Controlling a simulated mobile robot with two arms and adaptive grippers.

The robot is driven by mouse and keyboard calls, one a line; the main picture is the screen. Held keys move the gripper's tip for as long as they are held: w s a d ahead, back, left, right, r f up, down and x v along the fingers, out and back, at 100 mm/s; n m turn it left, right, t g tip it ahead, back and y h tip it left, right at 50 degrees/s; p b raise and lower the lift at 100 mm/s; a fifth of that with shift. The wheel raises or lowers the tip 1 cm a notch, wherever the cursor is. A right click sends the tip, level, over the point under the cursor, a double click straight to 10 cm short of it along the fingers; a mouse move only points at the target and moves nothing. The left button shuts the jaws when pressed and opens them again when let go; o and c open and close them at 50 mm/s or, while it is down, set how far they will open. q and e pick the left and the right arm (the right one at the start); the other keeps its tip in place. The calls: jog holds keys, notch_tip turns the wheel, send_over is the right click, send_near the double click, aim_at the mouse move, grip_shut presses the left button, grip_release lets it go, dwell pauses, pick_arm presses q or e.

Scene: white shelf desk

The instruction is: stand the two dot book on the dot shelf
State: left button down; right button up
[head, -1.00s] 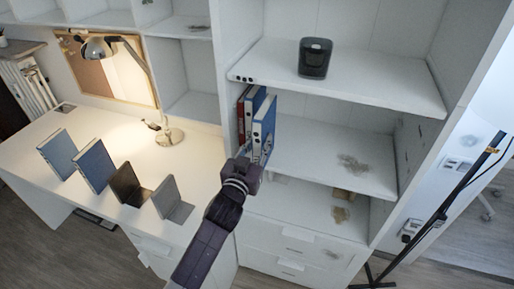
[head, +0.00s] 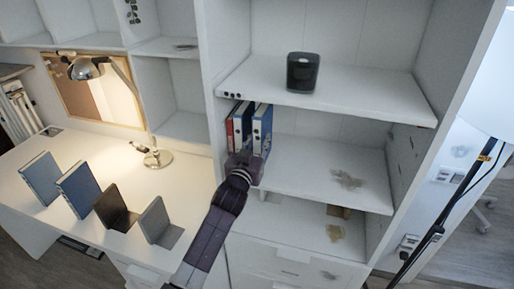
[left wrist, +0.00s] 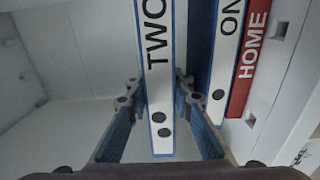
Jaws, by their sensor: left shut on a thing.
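The two dot book (head: 262,131) stands upright at the left of the shelf under the black speaker's board. It is blue with a white spine; the left wrist view shows TWO and two black dots on the spine (left wrist: 160,85). My left gripper (head: 246,165) is shut on this book, one finger on each side of the spine's lower part (left wrist: 160,108). The book's bottom is hidden in the head view. A dark row of dots (head: 230,95) marks the left front edge of the upper board (head: 380,107). My right gripper is not in view.
A blue ONE book (left wrist: 228,45) and a red HOME book (left wrist: 250,60) stand beside the held book. The shelf (head: 325,175) is clear to their right. A black speaker (head: 302,72) stands above. The desk holds a lamp (head: 152,157), blue books (head: 78,190) and bookends (head: 155,220).

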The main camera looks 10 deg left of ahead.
pick_arm(q)
jog(key=shift+w+d+f+b, duration=0.1)
jog(key=shift+w+f+b, duration=0.2)
jog(key=shift+w+b, duration=0.35)
jog(key=shift+w+d+f+b, duration=0.1)
jog(key=shift+w+f+b, duration=0.2)
jog(key=shift+w+b, duration=0.3)
jog(key=shift+w, duration=0.15)
jog(key=c, duration=1.6)
grip_release()
jog(key=shift+a+f, duration=0.1)
jog(key=shift+f, duration=0.25)
jog(key=s, duration=1.2)
jog(key=shift+a+r, duration=0.2)
jog(key=shift+a, duration=0.2)
